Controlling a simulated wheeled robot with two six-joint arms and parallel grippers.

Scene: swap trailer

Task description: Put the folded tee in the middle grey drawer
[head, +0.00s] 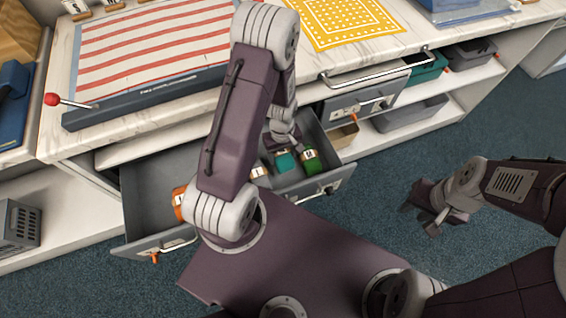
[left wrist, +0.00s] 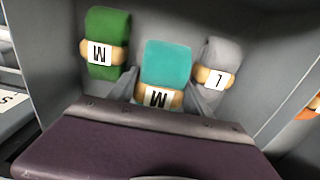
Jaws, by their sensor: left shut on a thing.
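A teal rolled tee (left wrist: 167,65) with an M label band shows in the left wrist view, and also in the head view (head: 285,161). My left gripper (head: 290,146) reaches down from above, its grey fingers on either side of the teal tee, shut on it. The tee is inside an open grey drawer (head: 340,184), between a green rolled tee (left wrist: 108,40) marked M and a grey rolled tee (left wrist: 219,58) marked L. I cannot tell whether it touches the drawer floor. My right gripper (head: 423,218) is empty over the carpet at right, fingers apart.
Another open grey drawer (head: 150,195) at left holds an orange roll (head: 180,203); my arm hides part of it. A grey drawer (head: 365,103) at right is shut. Above lie a striped press board (head: 150,50) and a yellow bandana (head: 343,20).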

